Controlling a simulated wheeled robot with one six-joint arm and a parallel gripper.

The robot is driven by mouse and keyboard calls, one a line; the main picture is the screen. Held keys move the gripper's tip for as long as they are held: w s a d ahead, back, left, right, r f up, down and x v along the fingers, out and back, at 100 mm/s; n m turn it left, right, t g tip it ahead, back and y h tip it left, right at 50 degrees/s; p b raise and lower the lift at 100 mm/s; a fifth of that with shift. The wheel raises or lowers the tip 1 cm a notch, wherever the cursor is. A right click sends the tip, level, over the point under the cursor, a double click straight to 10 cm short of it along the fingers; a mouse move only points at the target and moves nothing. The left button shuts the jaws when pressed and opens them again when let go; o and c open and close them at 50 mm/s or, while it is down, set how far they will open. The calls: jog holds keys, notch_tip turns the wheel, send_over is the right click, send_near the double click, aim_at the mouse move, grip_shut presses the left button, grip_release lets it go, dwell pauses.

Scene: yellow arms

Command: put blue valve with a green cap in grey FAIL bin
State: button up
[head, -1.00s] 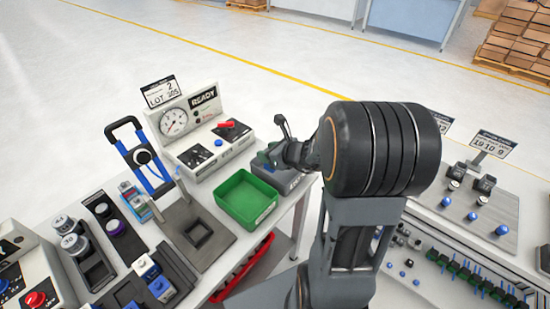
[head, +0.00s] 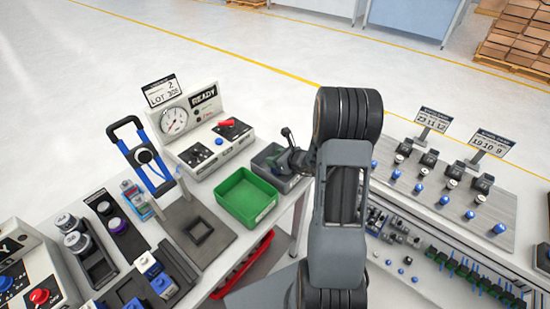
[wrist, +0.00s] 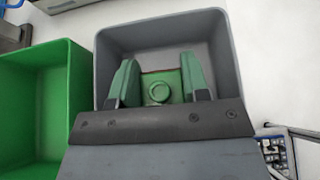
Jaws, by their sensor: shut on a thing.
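The grey FAIL bin (head: 263,158) stands on the table just behind the green bin; in the wrist view its wall (wrist: 222,50) surrounds my fingers on the picture. My gripper (wrist: 159,62) is over the bin, with its two green-sided fingers shut on the valve's green cap (wrist: 158,90). The cap sits between the fingers; the blue body of the valve is hidden below it. I cannot tell how deep the valve is inside the bin. In the head view my gripper (head: 285,160) is small and partly covered by my arm.
The green bin (head: 246,198) is directly beside the grey bin. A gauge console marked READY (head: 205,125) stands behind to the left. A rack of valves (head: 440,190) is at right.

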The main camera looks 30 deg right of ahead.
jog(key=shift+f, duration=0.1)
jog(key=o, duration=0.5)
jog(key=shift+f, duration=0.1)
jog(key=shift+c, duration=0.2)
jog(key=o, duration=0.5)
